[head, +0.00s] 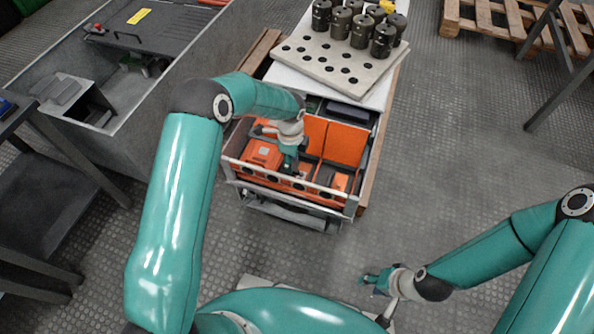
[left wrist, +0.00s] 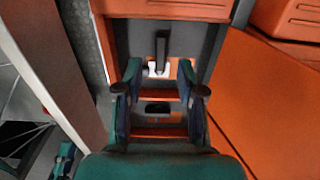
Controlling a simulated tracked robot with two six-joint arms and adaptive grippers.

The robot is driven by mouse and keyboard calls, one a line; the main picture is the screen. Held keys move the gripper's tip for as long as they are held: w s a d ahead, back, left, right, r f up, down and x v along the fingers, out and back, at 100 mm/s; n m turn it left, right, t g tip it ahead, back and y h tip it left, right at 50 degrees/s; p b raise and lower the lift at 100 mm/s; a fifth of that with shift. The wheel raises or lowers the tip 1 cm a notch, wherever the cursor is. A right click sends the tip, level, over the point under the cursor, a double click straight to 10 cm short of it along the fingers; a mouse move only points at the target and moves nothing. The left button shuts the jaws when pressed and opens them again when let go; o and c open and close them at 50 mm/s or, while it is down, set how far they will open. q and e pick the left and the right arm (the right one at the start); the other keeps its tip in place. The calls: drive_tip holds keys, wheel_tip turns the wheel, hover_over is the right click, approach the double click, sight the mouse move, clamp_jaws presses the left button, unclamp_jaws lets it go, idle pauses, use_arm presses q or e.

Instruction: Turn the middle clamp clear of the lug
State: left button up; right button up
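My left gripper (head: 289,168) reaches down into the open orange-lined cabinet (head: 229,163). In the left wrist view its two teal fingers (left wrist: 158,92) are apart, with nothing held between them. A dark narrow bar (left wrist: 162,48), which looks like a clamp, stands in the recess just beyond the fingertips, pointing away from them. A small white piece (left wrist: 159,70), perhaps the lug, lies at its near end. I cannot tell whether they touch. The other clamps cannot be made out. My right gripper (head: 370,279) is over the floor, away from the cabinet, too small to judge its opening.
Orange blocks (head: 262,153) and an orange panel (head: 346,141) crowd the cabinet beside my left gripper. A pale perforated board (head: 350,84) with several dark cylinders (head: 383,41) sits behind.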

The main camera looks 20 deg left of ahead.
use_arm(q)
drive_tip(key=shift+f+b, duration=0.4)
drive_tip(key=shift+f, duration=1.6)
drive_tip(key=shift+c, duration=0.3)
